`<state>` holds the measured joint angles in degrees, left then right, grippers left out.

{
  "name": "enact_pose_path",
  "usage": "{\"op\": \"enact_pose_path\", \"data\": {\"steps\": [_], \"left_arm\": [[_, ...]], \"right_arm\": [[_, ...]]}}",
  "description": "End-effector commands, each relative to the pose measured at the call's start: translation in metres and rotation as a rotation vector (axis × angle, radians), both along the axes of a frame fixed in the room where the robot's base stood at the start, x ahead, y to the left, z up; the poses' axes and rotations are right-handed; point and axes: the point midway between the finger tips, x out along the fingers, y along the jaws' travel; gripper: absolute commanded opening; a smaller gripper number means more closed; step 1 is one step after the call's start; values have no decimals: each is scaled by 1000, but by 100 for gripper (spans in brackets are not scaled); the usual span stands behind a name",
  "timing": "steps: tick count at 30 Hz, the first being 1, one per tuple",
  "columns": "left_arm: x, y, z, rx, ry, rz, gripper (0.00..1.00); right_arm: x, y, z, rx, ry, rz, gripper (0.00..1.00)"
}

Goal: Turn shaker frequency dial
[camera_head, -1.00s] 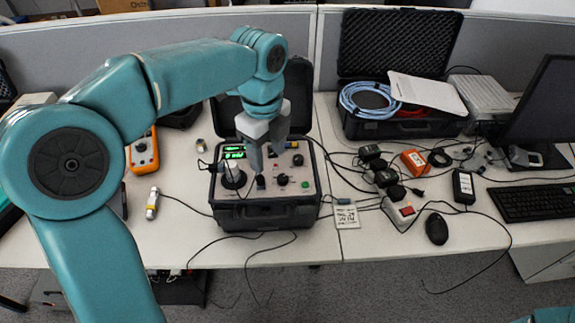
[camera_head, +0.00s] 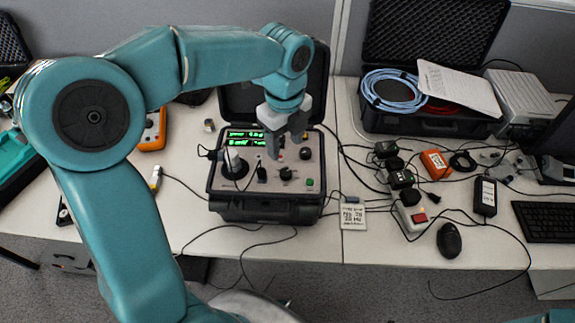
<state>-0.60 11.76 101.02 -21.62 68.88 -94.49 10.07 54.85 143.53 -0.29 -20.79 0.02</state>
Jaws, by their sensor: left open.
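The black shaker case (camera_head: 265,208) stands open on the table, with a grey control panel (camera_head: 305,170) on top. The panel carries a lit green display (camera_head: 246,138), a round black shaker unit (camera_head: 234,166) at left, a black knob (camera_head: 286,173) right of centre, a smaller black control (camera_head: 262,174) left of it, and a green button (camera_head: 309,183). Which control is the frequency dial cannot be read. My left gripper (camera_head: 285,147) is open, pointing down over the back of the panel, seemingly apart from the knobs. It hides part of the panel's rear. My right gripper is not in view.
An orange multimeter (camera_head: 153,132) lies left of the case. Right are a power strip (camera_head: 411,215), black adapters (camera_head: 400,179), a mouse (camera_head: 449,240) and loose cables. A second open case (camera_head: 430,122) holds a blue cable coil (camera_head: 393,92). The case's raised lid (camera_head: 318,85) stands behind the gripper.

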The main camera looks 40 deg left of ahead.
Motion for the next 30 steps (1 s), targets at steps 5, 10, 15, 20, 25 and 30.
{"op": "enact_pose_path", "data": {"steps": [5, 10, 15, 20, 25, 30], "left_arm": [[-1, -1, -45, -1, 5, 0, 57], [2, -1, -76, -1, 4, 0, 57], [4, -1, -92, -1, 2, 0, 57], [5, -1, -96, -1, 0, 1, 57], [5, -1, -95, -1, 0, 1, 57], [5, -1, -95, -1, 0, 1, 1]], "right_arm": [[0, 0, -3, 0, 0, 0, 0], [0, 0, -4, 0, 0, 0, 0], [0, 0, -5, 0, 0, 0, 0], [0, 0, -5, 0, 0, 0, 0], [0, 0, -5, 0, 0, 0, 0], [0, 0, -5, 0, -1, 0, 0]]}}
